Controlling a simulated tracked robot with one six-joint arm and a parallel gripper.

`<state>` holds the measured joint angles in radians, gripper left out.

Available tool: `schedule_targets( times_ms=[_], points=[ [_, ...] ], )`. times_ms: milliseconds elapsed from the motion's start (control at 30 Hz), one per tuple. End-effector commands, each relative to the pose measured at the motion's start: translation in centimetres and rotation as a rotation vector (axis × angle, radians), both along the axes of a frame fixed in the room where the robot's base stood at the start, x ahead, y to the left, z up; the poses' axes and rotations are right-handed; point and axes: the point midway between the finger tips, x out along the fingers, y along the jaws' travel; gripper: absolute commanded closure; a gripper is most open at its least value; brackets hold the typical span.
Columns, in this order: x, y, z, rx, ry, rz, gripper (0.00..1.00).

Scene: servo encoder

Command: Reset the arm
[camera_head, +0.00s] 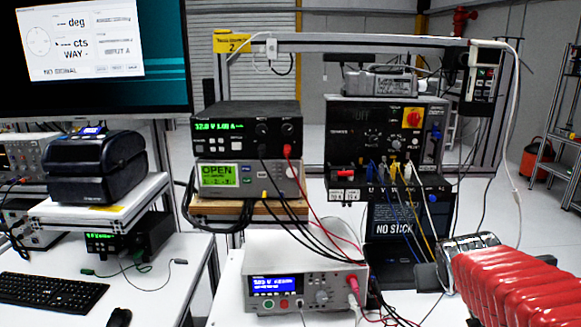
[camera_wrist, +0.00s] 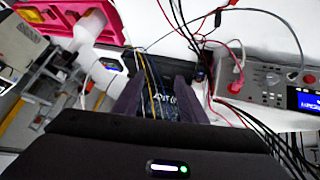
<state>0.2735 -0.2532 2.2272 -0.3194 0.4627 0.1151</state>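My gripper (camera_wrist: 157,92) shows in the wrist view as two dark fingers spread apart with a clear gap between them. Nothing is held in the gap. Beyond it I see a dark screen with pale lettering and yellow and dark cables. The dark gripper body with a lit indicator fills the bottom of the wrist view. I cannot make out the gripper or the arm in the head view.
A white bench supply (camera_head: 305,285) with cables stands at the front; stacked instruments (camera_head: 247,180) and a laptop (camera_head: 395,222) stand behind. Red ribbed objects (camera_head: 515,285) fill the lower right. A monitor (camera_head: 95,55), printer (camera_head: 80,165) and keyboard (camera_head: 50,292) are at left.

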Motion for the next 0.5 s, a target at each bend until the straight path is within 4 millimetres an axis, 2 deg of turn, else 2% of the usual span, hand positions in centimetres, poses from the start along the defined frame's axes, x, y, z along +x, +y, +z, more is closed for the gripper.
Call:
schedule_targets(
  times_ms=[33, 200, 400, 500],
  points=[
    [-1.9, 1.4, -0.6, 0.025, 0.038, 0.002, 0.62],
    [-7.8, 5.8, -2.6, 0.110, 0.165, 0.023, 0.62],
    [-13.8, 10.7, -4.1, 0.200, 0.259, 0.071, 0.62],
    [-16.0, 12.8, -4.3, 0.234, 0.275, 0.101, 0.62]
  ],
)
